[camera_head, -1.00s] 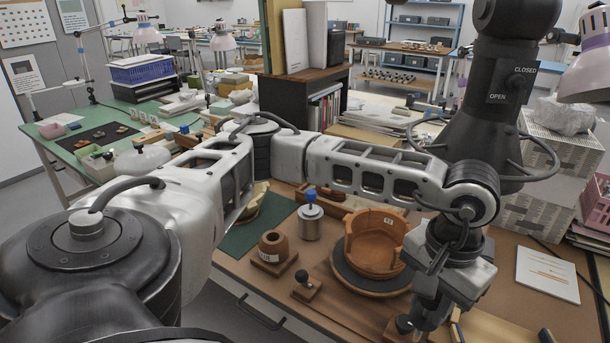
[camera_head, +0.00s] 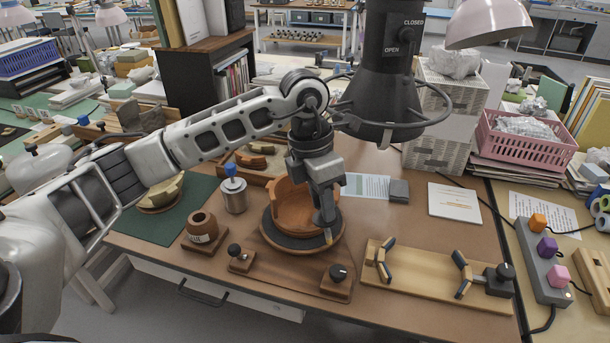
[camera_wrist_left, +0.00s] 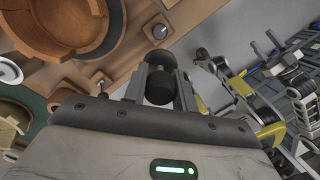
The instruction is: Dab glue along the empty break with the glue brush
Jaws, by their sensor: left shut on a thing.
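The orange-brown clay vessel (camera_head: 291,205) stands on a dark round turntable (camera_head: 290,243); its rim is uneven. My left gripper (camera_head: 326,222) points down in front of the vessel's right side. It is shut on a slim thing, apparently the glue brush, whose pale tip (camera_head: 328,237) shows below the fingers. In the left wrist view its dark, rounded body (camera_wrist_left: 158,88) sits between the fingers, and the vessel (camera_wrist_left: 70,22) is at the upper left. I cannot tell whether the tip touches the vessel. A brown pot with a label (camera_head: 202,228) stands to the left. My right gripper is out of view.
Two wooden blocks with black knobs, one left (camera_head: 240,258) and one right (camera_head: 337,281), stand in front of the turntable. A metal can with a blue top (camera_head: 234,192) is behind the pot. A wooden board with clamps (camera_head: 420,278) lies to the right.

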